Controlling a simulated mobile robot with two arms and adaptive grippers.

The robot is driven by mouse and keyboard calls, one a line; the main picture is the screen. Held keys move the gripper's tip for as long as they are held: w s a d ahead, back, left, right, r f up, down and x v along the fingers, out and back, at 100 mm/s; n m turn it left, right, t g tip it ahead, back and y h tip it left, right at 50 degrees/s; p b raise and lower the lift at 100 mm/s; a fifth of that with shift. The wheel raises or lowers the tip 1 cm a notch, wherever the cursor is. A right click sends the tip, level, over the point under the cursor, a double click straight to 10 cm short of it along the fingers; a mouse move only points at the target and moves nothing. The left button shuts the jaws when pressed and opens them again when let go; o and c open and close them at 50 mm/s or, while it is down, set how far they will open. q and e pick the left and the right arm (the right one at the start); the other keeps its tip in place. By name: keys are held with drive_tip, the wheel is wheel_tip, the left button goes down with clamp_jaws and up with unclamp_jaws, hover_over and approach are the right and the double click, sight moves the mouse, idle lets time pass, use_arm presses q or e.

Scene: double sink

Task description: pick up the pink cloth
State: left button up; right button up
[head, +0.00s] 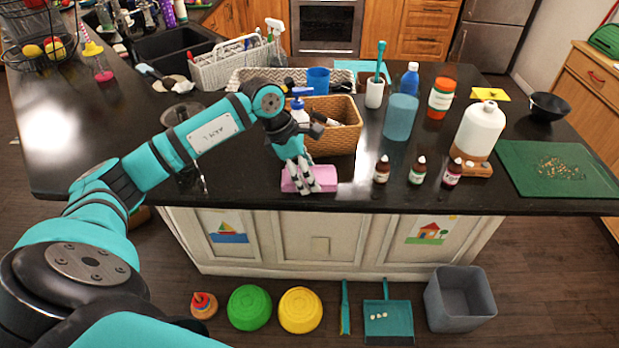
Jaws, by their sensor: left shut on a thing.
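The pink cloth (322,178) lies flat and folded on the dark counter, near its front edge, left of the small brown bottles. My left gripper (301,182) reaches down onto the cloth from above, its fingers pointing down. It is shut on the cloth's left part, and the cloth still appears to lie at counter height. The fingers hide some of the cloth. My right gripper is not in the view.
A wicker basket (345,138) stands just behind the cloth. Several small brown bottles, one of them at the near middle (417,170), stand to the right. A green cutting board (552,180) is at the far right. Counter between cloth and bottles is clear.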

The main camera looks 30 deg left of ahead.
use_arm(q)
drive_tip(key=shift+r, duration=0.15)
drive_tip(key=shift+w+r+b, duration=0.1)
drive_tip(key=shift+r+b, duration=0.35)
drive_tip(key=shift+b, duration=0.1)
wheel_tip(320, 180, up, 2)
drive_tip(key=shift+r+b, duration=0.1)
drive_tip(key=shift+b, duration=0.65)
drive_tip(key=s+d+r+b, duration=0.1)
drive_tip(key=s+d+b, duration=0.4)
drive_tip(key=d, duration=0.8)
drive_tip(key=shift+s+d+r+b, duration=0.3)
drive_tip(key=shift+s+d+r, duration=0.1)
drive_tip(key=shift+s, duration=1.25)
